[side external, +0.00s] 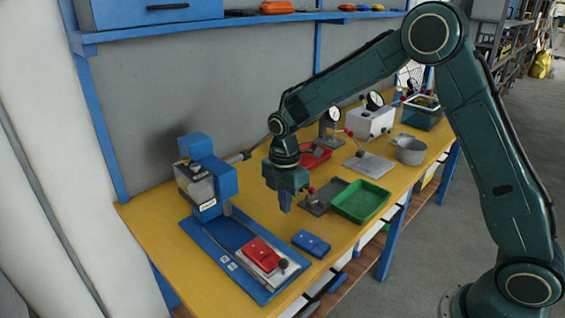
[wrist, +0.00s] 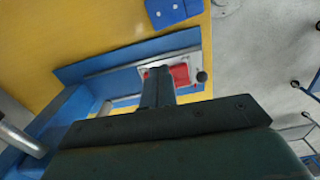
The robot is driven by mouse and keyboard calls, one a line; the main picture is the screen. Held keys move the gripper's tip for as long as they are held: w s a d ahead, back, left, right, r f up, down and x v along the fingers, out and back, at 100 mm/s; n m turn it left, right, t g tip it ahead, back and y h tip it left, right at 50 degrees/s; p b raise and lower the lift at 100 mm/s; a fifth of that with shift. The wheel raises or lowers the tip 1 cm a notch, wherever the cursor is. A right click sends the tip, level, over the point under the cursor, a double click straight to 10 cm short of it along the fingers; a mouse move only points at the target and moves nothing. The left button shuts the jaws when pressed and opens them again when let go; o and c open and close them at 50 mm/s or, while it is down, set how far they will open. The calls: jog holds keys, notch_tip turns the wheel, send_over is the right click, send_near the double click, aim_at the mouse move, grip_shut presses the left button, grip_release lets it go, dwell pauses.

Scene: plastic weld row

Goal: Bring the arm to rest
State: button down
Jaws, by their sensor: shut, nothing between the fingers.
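My gripper (side external: 285,203) is shut and empty. It points down above the yellow bench top, between the blue welding machine (side external: 208,178) and the green tray (side external: 362,201). In the wrist view my gripper (wrist: 158,75) shows as closed dark fingers in front of the machine's base. A red plastic part (side external: 262,254) lies on the light plate of the blue base (side external: 245,275); in the wrist view the red part (wrist: 180,74) is partly hidden by my fingers. A blue plastic part (side external: 311,243) lies on the bench beside the base; it also shows in the wrist view (wrist: 172,10).
A red tray (side external: 316,156), a stand with red-tipped handles (side external: 369,163), a grey pot (side external: 409,150) and a white box with a gauge (side external: 370,121) stand farther along the bench. A blue shelf (side external: 225,27) runs above.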

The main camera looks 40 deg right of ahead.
jog(key=s+d+r+m+t, duration=0.3)
jog(key=s+r+m, duration=0.5)
jog(key=s+r, duration=0.55)
jog(key=s+r+m+t, duration=0.1)
jog(key=s+r+m, duration=0.1)
jog(key=s+m, duration=0.2)
jog(key=s+d+r+m+t, duration=0.1)
jog(key=s+m, duration=0.4)
jog(key=s, duration=0.5)
jog(key=shift+s+d+r+m+t, duration=0.3)
jog(key=shift+s+r, duration=0.1)
jog(key=shift+r, duration=0.4)
